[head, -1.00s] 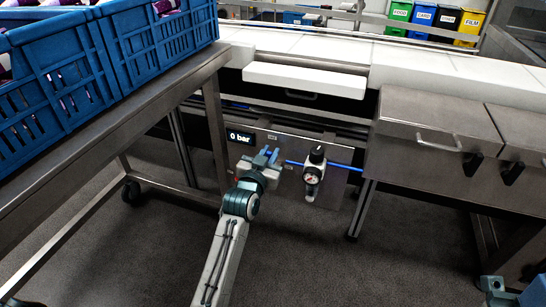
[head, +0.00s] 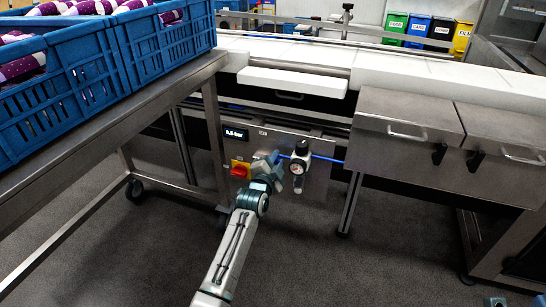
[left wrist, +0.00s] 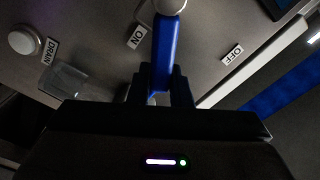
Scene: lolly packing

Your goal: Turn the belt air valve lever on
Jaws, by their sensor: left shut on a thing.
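The blue valve lever (left wrist: 165,50) runs down from its round pivot in the left wrist view. It lies between the ON label (left wrist: 137,37) and the OFF label (left wrist: 232,54), closer to ON. My left gripper (left wrist: 161,85) is shut on the lever's free end. In the head view, my left gripper (head: 273,160) is at the steel panel, left of the pressure gauge (head: 298,167), and mostly hides the lever. The display (head: 235,134) shows a small reading that looks like 0.5 bar. Only a teal sliver, perhaps my right gripper (head: 497,302), shows at the bottom edge.
A red knob on a yellow plate (head: 240,170) sits just left of my gripper. A white knob (left wrist: 24,41) is beside the DRAIN label. A steel table with blue crates (head: 70,87) stands left; steel drawers (head: 405,125) stand right. Open floor lies in front.

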